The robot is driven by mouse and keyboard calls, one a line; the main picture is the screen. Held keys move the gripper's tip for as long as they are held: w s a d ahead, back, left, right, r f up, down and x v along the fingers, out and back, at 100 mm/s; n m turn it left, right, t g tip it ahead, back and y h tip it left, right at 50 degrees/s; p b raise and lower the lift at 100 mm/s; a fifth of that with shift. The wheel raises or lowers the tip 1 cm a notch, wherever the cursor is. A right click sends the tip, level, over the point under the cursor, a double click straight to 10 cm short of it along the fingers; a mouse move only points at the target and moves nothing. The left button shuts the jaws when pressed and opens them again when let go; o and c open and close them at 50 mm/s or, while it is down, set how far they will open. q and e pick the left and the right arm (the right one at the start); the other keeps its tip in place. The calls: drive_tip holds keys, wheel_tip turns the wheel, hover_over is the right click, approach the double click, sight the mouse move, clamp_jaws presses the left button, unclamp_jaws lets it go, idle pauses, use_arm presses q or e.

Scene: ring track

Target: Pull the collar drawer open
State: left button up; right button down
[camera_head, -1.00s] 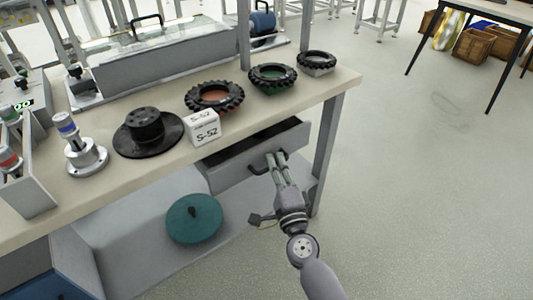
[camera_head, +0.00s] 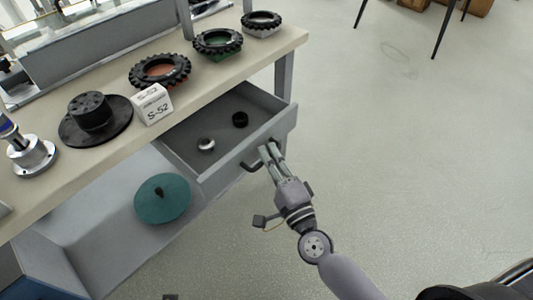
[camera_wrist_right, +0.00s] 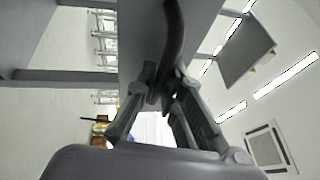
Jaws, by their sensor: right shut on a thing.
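The collar drawer (camera_head: 192,177) under the workbench stands partly open. Inside it lie a silver ring-shaped collar (camera_head: 205,144) and a black collar (camera_head: 240,119), apart from each other. My right gripper (camera_head: 268,152) is at the dark drawer handle (camera_head: 250,166) on the drawer front and is shut on it. In the right wrist view the handle (camera_wrist_right: 174,40) runs down between the fingers (camera_wrist_right: 163,92). My left gripper is not in view.
The bench top (camera_head: 235,72) carries toothed black rings on coloured bases, a black hub disc (camera_head: 95,118), a white S-52 block (camera_head: 152,104) and a metal flanged post (camera_head: 30,152). A teal disc (camera_head: 162,198) is on the lower shelf. The floor to the right (camera_head: 400,150) is clear.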

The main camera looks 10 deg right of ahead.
drive_tip(key=c, duration=2)
unclamp_jaws()
drive_tip(key=shift+o, duration=0.2)
drive_tip(key=v, duration=1.2)
drive_tip(key=shift+f, duration=0.15)
